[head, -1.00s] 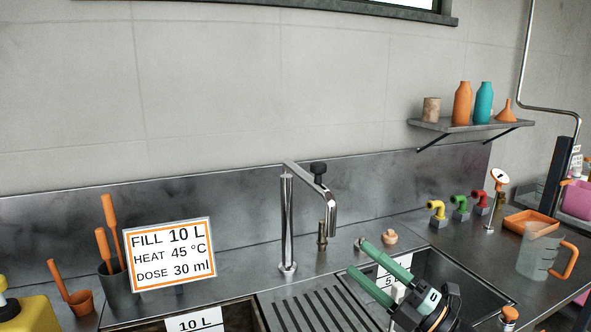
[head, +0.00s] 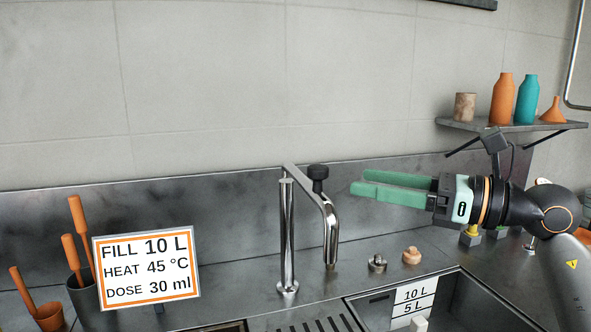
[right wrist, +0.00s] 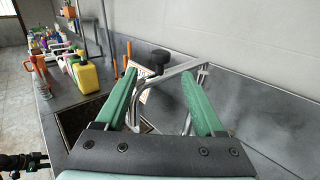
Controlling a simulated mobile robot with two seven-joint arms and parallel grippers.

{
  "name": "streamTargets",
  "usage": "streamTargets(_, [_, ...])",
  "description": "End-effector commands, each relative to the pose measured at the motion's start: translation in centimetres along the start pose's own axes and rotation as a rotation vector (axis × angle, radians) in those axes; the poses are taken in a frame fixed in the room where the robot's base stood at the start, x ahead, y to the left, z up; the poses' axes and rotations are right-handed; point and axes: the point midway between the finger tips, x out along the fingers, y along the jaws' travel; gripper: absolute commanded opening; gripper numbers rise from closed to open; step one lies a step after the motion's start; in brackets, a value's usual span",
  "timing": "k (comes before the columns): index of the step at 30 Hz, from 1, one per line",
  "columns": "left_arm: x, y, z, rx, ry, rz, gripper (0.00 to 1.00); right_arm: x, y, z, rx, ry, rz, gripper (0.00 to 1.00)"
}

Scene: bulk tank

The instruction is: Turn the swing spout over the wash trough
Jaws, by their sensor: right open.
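The chrome swing spout (head: 318,201) stands on an upright post at the back of the steel counter, with a black knob (head: 318,173) on top of its arm. In the head view its arm points right and towards me, with its outlet turned down. My right gripper (head: 358,184) is open and empty, just right of the black knob at about its height. In the right wrist view the spout (right wrist: 185,68) and knob (right wrist: 160,57) show beyond and between the open green fingers (right wrist: 162,92). My left gripper is not in view.
A sign (head: 147,268) stands at the left beside a dark pot (head: 83,296) of orange-handled tools. A basin with a 10 L and 5 L label (head: 414,300) lies at front right. A wall shelf (head: 510,125) holds bottles.

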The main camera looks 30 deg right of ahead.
Motion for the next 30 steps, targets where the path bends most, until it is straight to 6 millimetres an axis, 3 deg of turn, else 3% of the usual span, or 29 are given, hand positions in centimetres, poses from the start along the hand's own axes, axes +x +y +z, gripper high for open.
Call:
streamTargets(7, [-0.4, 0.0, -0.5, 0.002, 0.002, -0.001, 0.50, 1.1, -0.1, 0.4, -0.020, 0.007, -0.011, 0.70])
streamTargets(22, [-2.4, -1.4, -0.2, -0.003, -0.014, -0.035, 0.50, 7.6, -0.1, 0.5, -0.018, 0.006, -0.009, 0.70])
streamTargets(30, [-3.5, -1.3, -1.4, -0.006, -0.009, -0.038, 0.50, 10.4, -0.2, 0.5, -0.015, 0.001, -0.010, 0.70])
